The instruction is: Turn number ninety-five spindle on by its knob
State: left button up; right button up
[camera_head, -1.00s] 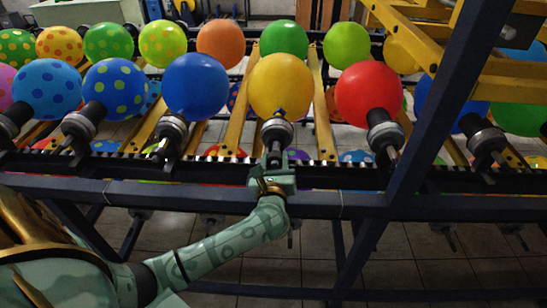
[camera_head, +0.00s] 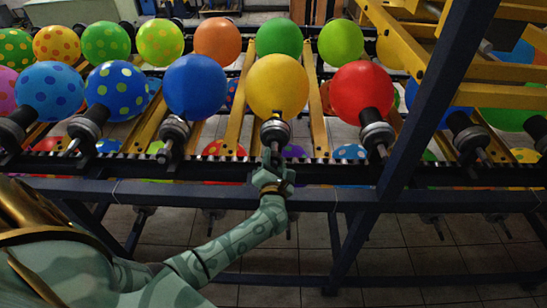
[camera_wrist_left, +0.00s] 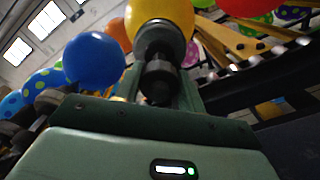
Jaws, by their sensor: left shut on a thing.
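The spindle (camera_head: 275,133) under the yellow balloon (camera_head: 277,87) has a dark collar and a short shaft pointing toward me. No number is readable on it. My left gripper (camera_head: 273,160) is at the near end of this spindle, in front of the rail, and is shut on its dark knob. In the left wrist view the knob (camera_wrist_left: 160,80) sits between the fingers, with the collar (camera_wrist_left: 160,42) and yellow balloon beyond it. The fingers partly hide the knob in the head view. My right gripper is not in view.
Neighbouring spindles carry a blue balloon (camera_head: 195,88) on the left and a red balloon (camera_head: 361,91) on the right. A toothed dark rail (camera_head: 330,172) runs across below them. A dark slanted post (camera_head: 432,95) stands to the right. Tiled floor shows below.

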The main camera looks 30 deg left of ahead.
pick_arm(q)
jog(key=shift+m, duration=0.6)
jog(key=shift+f+p, duration=0.15)
jog(key=shift+p, duration=0.15)
jog(key=o, duration=1)
jog(key=shift+s+d, duration=0.1)
jog(key=p+v, duration=0.1)
jog(key=v, duration=1.5)
jog(key=shift+d, duration=0.15)
jog(key=shift+m, duration=0.3)
